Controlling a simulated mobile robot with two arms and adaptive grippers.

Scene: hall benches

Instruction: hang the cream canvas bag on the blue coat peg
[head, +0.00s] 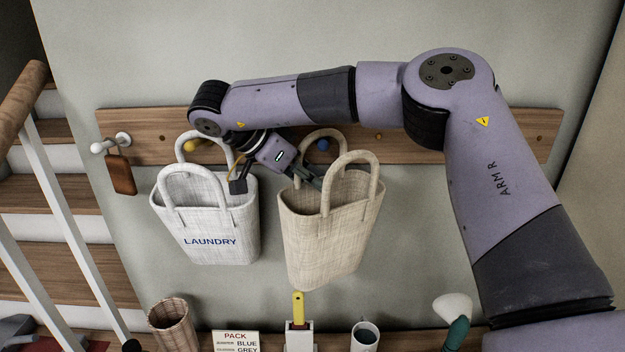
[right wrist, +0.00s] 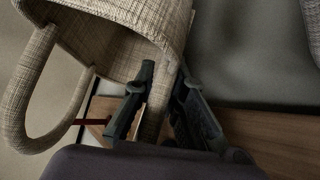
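The cream canvas bag (head: 325,235) hangs tilted in front of the wall, with two stiff loop handles. The blue coat peg (head: 322,145) shows inside the opening of its rear handle, below the top of the loop. I cannot tell whether handle and peg touch, or whether the peg passes through. My right gripper (head: 312,181) is at the bag's upper left rim. In the right wrist view, its fingers (right wrist: 160,100) are closed on either side of a handle strap by the rim of the cream bag (right wrist: 145,25). My left gripper is out of view.
A white LAUNDRY bag (head: 205,225) hangs close left, near a yellow peg (head: 191,145). A brown tag (head: 121,174) hangs from a white peg (head: 123,139). Below are a wicker basket (head: 172,325), a PACK sign (head: 236,341) and a cup (head: 365,336). Stair rails stand left.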

